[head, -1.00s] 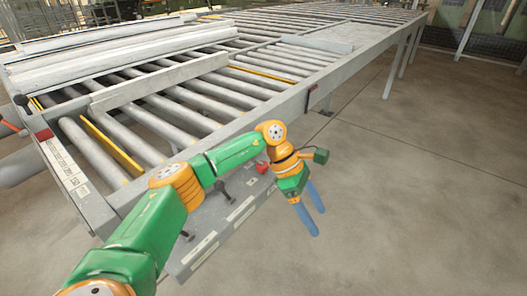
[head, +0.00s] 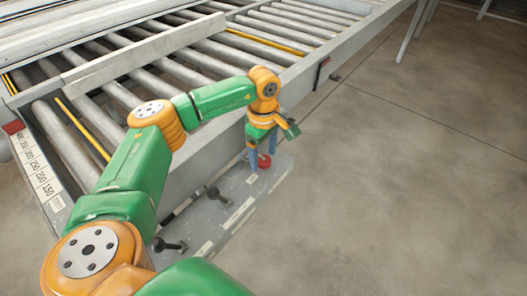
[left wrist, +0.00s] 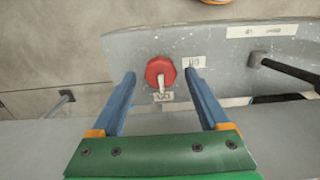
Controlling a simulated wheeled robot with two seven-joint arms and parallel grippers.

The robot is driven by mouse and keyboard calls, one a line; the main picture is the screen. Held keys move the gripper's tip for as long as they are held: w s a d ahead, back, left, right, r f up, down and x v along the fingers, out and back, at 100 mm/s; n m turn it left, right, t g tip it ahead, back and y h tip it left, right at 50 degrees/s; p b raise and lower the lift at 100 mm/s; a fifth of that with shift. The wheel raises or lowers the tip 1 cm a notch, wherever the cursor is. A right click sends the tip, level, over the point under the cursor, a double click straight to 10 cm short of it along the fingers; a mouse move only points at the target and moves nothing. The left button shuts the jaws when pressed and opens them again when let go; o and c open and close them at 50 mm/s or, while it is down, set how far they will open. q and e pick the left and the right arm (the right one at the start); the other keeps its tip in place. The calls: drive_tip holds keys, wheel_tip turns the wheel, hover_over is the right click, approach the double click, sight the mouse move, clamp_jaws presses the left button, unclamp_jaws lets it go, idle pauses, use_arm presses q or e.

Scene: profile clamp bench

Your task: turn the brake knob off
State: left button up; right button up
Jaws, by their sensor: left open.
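The red brake knob (head: 264,161) sits at the far end of the grey panel (head: 226,226) beside the conveyor. In the left wrist view the round red knob (left wrist: 160,71) has a white pointer directed down at a small label (left wrist: 163,97). Another small label (left wrist: 194,62) is right of the knob; I cannot read either surely. My left gripper (head: 262,157) is open and points down over the knob. In the left wrist view its fingers (left wrist: 159,74) are on either side of the knob, with visible gaps and nothing held. My right gripper is not in view.
Two black-handled levers stand on the panel, one near the middle (head: 217,194) and one nearer me (head: 168,245). The roller conveyor's side rail (head: 205,155) runs along the panel's left. The floor (head: 410,180) to the right is clear.

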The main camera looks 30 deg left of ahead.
use_arm(q)
drive_tip(key=shift+s+d+r, duration=0.1)
drive_tip(key=shift+d, duration=0.05)
drive_tip(key=c, duration=0.7)
clamp_jaws()
